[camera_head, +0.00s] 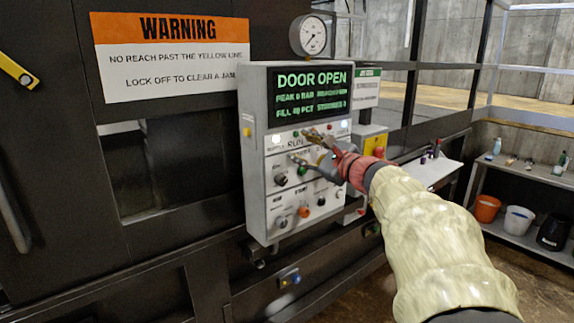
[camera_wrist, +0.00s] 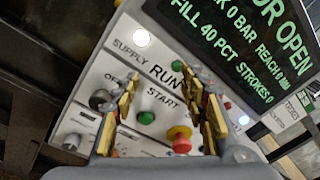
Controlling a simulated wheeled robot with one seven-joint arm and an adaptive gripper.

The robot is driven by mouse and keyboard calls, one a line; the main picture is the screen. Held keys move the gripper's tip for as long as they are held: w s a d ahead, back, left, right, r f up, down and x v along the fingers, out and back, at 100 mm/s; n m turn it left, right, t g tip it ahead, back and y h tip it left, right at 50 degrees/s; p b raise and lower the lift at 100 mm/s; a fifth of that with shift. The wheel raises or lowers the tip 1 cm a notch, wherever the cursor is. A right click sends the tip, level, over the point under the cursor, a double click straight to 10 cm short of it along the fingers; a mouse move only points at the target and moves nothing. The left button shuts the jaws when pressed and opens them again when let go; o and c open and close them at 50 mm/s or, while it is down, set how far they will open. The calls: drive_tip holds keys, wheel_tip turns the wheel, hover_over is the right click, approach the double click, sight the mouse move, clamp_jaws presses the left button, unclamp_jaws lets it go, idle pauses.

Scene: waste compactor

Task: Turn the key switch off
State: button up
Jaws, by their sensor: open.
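The grey control panel (camera_head: 254,190) stands on the dark machine and also fills much of the wrist view (camera_wrist: 135,45). A dark round switch with a silver rim (camera_head: 280,179) sits at its left; a similar dark knob shows left of my fingers in the wrist view (camera_wrist: 99,99). I cannot tell for sure which control is the key switch; no key is clearly visible. My gripper (camera_head: 306,147) is open and empty in front of the panel's RUN row. In the wrist view its fingers (camera_wrist: 168,95) stand either side of a green button (camera_wrist: 146,117) and a red mushroom button (camera_wrist: 180,134).
The display (camera_head: 312,90) reads DOOR OPEN. A lit white supply lamp (camera_wrist: 141,38) is on the panel. An orange-red button (camera_head: 304,212) sits lower down. A yellow box with a red button (camera_head: 378,150) stands at the panel's right. Shelves with buckets (camera_head: 518,220) are far right.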

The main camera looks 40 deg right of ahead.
drive_tip(key=s+f+m+p, duration=0.4)
drive_tip(key=f+p, duration=0.1)
drive_tip(key=f, duration=0.1)
drive_tip(key=m+y, duration=0.2)
drive_tip(key=m, duration=0.1)
approach(284, 181)
drive_tip(key=f, duration=0.1)
drive_tip(key=shift+m, duration=0.5)
drive_tip(key=w, duration=0.8)
drive_tip(key=shift+w+r, duration=0.3)
drive_tip(key=shift+r, duration=0.05)
drive_tip(key=shift+c, duration=1.1)
clamp_jaws()
